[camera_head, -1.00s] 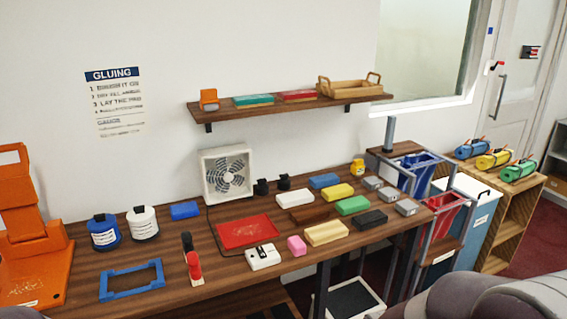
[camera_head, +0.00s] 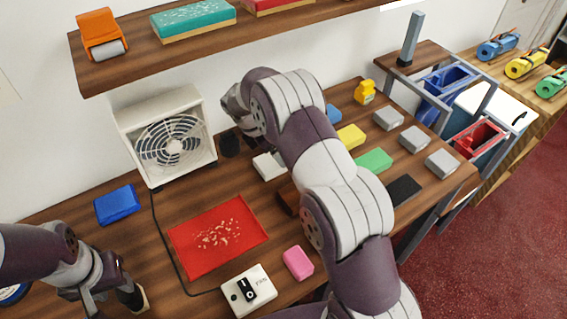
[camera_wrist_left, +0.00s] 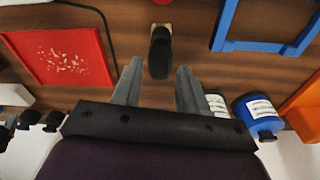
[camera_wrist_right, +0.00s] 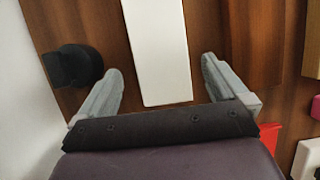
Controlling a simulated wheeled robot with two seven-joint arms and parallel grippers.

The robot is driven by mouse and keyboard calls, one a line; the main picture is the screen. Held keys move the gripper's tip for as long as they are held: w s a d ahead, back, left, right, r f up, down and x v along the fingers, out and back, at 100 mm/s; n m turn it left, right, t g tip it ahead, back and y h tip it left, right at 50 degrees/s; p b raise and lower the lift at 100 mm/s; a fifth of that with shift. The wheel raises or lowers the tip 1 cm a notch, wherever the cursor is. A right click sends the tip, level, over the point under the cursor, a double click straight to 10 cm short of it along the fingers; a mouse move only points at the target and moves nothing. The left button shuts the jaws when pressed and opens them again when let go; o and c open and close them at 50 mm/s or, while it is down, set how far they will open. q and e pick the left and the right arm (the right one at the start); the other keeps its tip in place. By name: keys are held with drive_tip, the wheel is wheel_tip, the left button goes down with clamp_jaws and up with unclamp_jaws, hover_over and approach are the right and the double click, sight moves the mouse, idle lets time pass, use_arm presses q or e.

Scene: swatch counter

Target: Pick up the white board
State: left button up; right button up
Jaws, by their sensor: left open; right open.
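The white board (camera_wrist_right: 158,50) is a flat, plain block on the brown counter. In the right wrist view it runs lengthwise between the open fingers of my right gripper (camera_wrist_right: 161,67), with a gap on both sides; I cannot tell the height above it. In the head view only part of the white board (camera_head: 268,165) shows, beside my right arm, which hides the rest. My left gripper (camera_wrist_left: 159,67) is open, with a dark-handled tool (camera_wrist_left: 160,50) in front of its fingers; I see no contact.
A black knob-like object (camera_wrist_right: 72,66) stands close to the right gripper's left finger. A fan (camera_head: 167,135) stands against the wall under a shelf (camera_head: 130,70). A red tray (camera_head: 190,250), a blue block (camera_head: 117,204), and yellow, green and grey blocks surround the area.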

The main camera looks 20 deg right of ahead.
use_arm(q)
drive_tip(key=shift+s+a+r+p, duration=0.1)
drive_tip(key=shift+s+r+p, duration=0.4)
drive_tip(key=shift+r, duration=0.35)
use_arm(e)
drive_tip(key=x, duration=0.4)
drive_tip(key=shift+s, duration=0.2)
use_arm(q)
drive_tip(key=shift+w, duration=0.15)
use_arm(e)
drive_tip(key=shift+w+d+f, duration=0.1)
drive_tip(key=shift+f, duration=0.2)
use_arm(q)
drive_tip(key=shift+w+f, duration=0.15)
drive_tip(key=shift+w, duration=0.05)
use_arm(e)
drive_tip(key=shift+w+f, duration=0.2)
use_arm(q)
drive_tip(key=shift+s, duration=0.2)
use_arm(e)
drive_tip(key=shift+s+r, duration=0.15)
drive_tip(key=shift+r, duration=0.05)
drive_tip(key=c, duration=1)
use_arm(q)
drive_tip(key=shift+w, duration=0.15)
